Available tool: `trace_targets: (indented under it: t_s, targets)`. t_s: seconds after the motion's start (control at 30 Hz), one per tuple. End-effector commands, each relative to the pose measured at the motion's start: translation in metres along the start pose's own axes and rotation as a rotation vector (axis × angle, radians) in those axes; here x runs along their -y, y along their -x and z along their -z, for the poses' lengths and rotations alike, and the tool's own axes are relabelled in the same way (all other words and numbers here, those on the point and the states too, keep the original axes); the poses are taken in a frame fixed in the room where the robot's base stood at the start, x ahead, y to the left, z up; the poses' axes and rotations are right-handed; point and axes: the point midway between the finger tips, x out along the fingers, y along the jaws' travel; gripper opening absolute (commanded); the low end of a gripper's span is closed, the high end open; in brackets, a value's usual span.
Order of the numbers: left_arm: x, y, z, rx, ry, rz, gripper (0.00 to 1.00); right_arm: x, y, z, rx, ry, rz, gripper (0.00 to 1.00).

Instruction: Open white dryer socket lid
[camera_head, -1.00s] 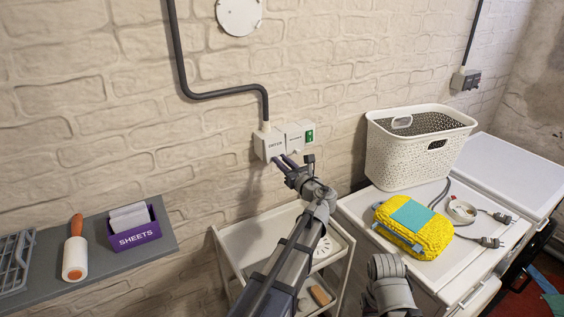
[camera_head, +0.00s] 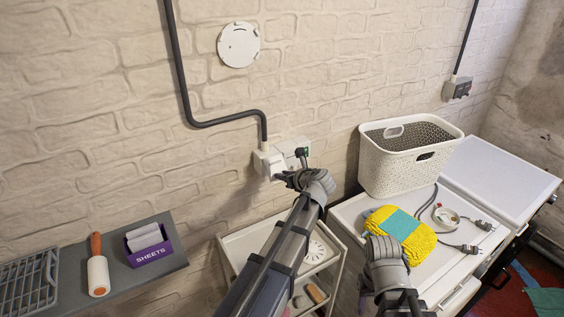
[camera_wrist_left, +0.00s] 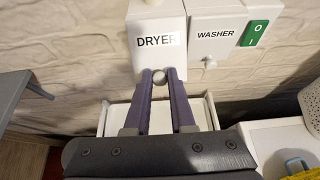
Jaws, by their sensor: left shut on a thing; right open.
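The white dryer socket (camera_head: 264,162) is on the brick wall, partly hidden behind my left gripper in the head view. In the left wrist view, its white lid (camera_wrist_left: 157,57) carries the label DRYER and has a small round knob (camera_wrist_left: 159,78) at its lower edge. My left gripper (camera_head: 283,178) is at the lid, its two purple fingers (camera_wrist_left: 160,84) shut around the knob. The lid's angle to its box is hard to tell. My right gripper (camera_head: 386,250) is open and empty, at the yellow bundle's front; its fingers are mostly hidden.
A white washer socket (camera_wrist_left: 215,32) with a green switch (camera_wrist_left: 256,33) adjoins on the right. Below is a white shelf trolley (camera_head: 240,244). A laundry basket (camera_head: 372,165) and a yellow bundle (camera_head: 422,243) stand at right. A grey shelf (camera_head: 125,277) holds a purple SHEETS box (camera_head: 152,255).

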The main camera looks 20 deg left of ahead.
Motion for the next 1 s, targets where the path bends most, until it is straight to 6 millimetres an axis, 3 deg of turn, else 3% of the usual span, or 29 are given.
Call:
trace_targets:
  t_s: [0.03, 0.5, 0.8, 1.0]
  targets:
    - [0.0, 0.008, -0.016, -0.043, 0.002, -0.003, 0.0, -0.002, 0.026, -0.002, 0.0, -0.001, 0.0, 0.5]
    - [0.001, 0.026, -0.044, -0.481, 0.002, -0.004, 0.0, -0.012, 0.128, -0.008, 0.002, -0.01, 0.003, 0.5]
    - [0.002, 0.029, -0.064, -0.765, 0.002, -0.004, 0.0, -0.016, 0.173, -0.011, 0.004, -0.023, 0.005, 0.5]
    - [0.002, 0.029, -0.075, -0.936, 0.002, -0.002, 0.0, -0.017, 0.191, -0.012, 0.005, -0.037, 0.006, 0.5]
